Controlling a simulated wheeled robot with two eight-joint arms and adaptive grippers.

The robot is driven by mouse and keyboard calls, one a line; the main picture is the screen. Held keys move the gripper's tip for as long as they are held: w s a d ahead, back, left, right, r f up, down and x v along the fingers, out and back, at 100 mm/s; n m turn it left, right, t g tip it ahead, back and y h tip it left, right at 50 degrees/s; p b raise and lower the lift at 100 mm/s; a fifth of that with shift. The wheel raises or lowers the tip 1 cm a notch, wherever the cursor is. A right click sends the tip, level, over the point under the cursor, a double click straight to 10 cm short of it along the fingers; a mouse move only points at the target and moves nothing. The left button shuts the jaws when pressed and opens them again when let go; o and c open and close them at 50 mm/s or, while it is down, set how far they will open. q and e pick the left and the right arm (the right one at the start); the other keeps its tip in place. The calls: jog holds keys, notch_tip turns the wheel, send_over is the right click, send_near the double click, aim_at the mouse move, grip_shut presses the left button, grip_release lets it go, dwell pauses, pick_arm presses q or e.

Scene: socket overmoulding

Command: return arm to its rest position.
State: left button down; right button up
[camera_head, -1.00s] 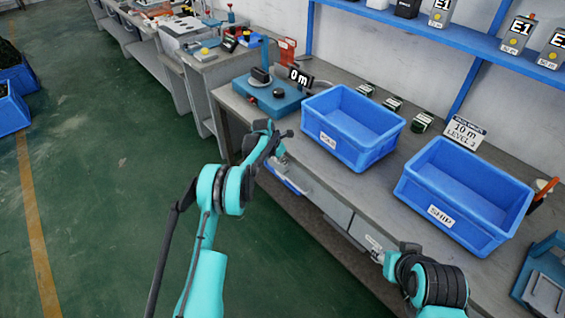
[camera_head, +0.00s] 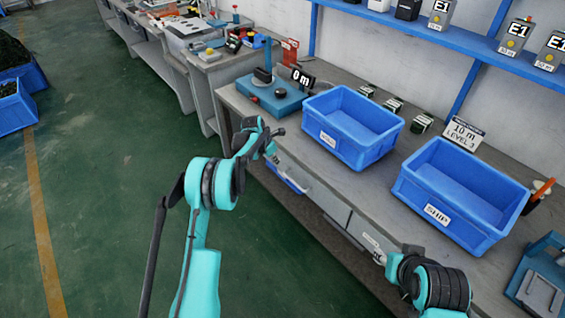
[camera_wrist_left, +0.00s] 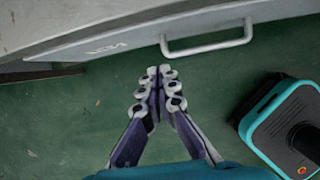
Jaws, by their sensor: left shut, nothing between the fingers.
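My left gripper (camera_head: 273,157) hangs at the end of the teal left arm, in front of the bench's front face. In the left wrist view the left gripper (camera_wrist_left: 160,73) has its fingertips together with nothing between them. They point toward a pale drawer handle (camera_wrist_left: 208,45), over the green floor. My right arm (camera_head: 440,284) shows at the lower right, its front end beside the bench's front edge. Its fingers are too small and partly hidden to judge.
The bench (camera_head: 332,187) runs diagonally along my front. A shelf (camera_head: 425,30) holds several boxes. Green floor (camera_head: 100,200) is open at left.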

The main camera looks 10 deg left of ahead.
pick_arm(q)
jog(key=s+r+m+y+p, duration=0.1)
jog(key=s+r+m, duration=0.3)
jog(key=r, duration=0.5)
jog(key=s+r+m+p, duration=0.1)
jog(key=s+r+m, duration=0.1)
jog(key=s+r, duration=0.6)
jog(key=s+d+r+m+t, duration=0.2)
jog(key=s+r+m, duration=0.6)
jog(key=s+r, duration=0.2)
jog(key=s+f+m+t+y, duration=0.1)
jog(key=s+m, duration=0.6)
jog(key=s, duration=0.4)
jog(key=s+f+m, duration=0.2)
jog(key=s+m, duration=0.5)
jog(key=s, duration=0.4)
jog(key=shift+d+f+t+y, duration=0.2)
jog(key=shift+f+t+y, duration=0.1)
jog(key=shift+t+y, duration=0.1)
